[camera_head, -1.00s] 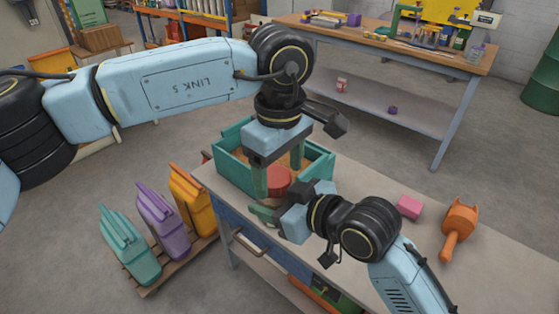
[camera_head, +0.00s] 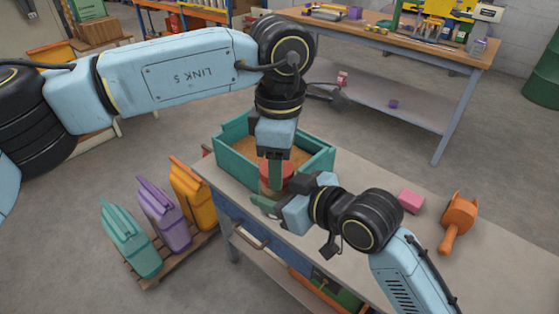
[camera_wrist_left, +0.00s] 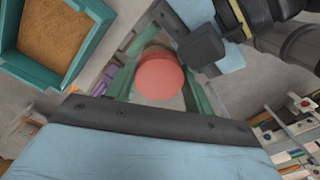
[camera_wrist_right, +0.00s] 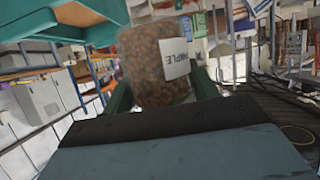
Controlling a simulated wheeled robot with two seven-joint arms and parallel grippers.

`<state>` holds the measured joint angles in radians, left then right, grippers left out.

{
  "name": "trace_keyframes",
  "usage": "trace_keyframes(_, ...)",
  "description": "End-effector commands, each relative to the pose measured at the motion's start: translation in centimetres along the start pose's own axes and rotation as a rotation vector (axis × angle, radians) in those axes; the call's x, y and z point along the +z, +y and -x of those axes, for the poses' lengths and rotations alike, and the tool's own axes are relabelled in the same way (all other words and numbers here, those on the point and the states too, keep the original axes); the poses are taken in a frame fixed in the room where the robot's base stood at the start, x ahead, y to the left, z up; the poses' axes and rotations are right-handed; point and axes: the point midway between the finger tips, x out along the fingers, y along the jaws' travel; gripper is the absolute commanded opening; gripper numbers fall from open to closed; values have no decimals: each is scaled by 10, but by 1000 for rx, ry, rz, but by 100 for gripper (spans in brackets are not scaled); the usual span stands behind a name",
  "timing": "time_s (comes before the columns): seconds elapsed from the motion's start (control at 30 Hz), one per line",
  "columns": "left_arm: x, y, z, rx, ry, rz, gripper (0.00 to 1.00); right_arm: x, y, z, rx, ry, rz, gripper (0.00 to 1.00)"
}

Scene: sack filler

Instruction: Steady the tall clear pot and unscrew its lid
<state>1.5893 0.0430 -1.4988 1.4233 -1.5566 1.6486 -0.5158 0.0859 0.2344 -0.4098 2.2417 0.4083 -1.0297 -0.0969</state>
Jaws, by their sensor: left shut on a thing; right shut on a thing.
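The pot's red lid (camera_head: 276,172) shows in the head view below my left gripper (camera_head: 277,170), and as a round red disc (camera_wrist_left: 160,79) in the left wrist view. My left gripper points down from above, its green fingers shut on the two sides of the lid. The clear pot (camera_wrist_right: 158,65) fills the middle of the right wrist view, with brown contents and a white label with dark letters. My right gripper (camera_wrist_right: 160,92) is shut around the pot's body from the side. In the head view the pot is mostly hidden behind my grippers.
A teal box (camera_head: 228,166) of tan grains stands on the bench just behind the pot. A pink block (camera_head: 411,201) and an orange scoop (camera_head: 458,222) lie to the right. Teal, purple and orange containers (camera_head: 160,216) stand on a floor pallet at left.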

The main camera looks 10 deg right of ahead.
Motion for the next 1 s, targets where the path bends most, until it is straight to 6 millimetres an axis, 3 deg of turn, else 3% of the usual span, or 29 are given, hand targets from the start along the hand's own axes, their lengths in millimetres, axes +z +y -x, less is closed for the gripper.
trace_keyframes(0.03,0,5,2,21,-7,10,26,-1,-10,0,-24,4,5,0)
trace_keyframes(0.67,0,4,3,13,-5,6,25,-1,-10,0,-24,3,4,0)
trace_keyframes(1.0,1,4,14,17,-7,6,25,2,-9,0,-24,-4,3,0)
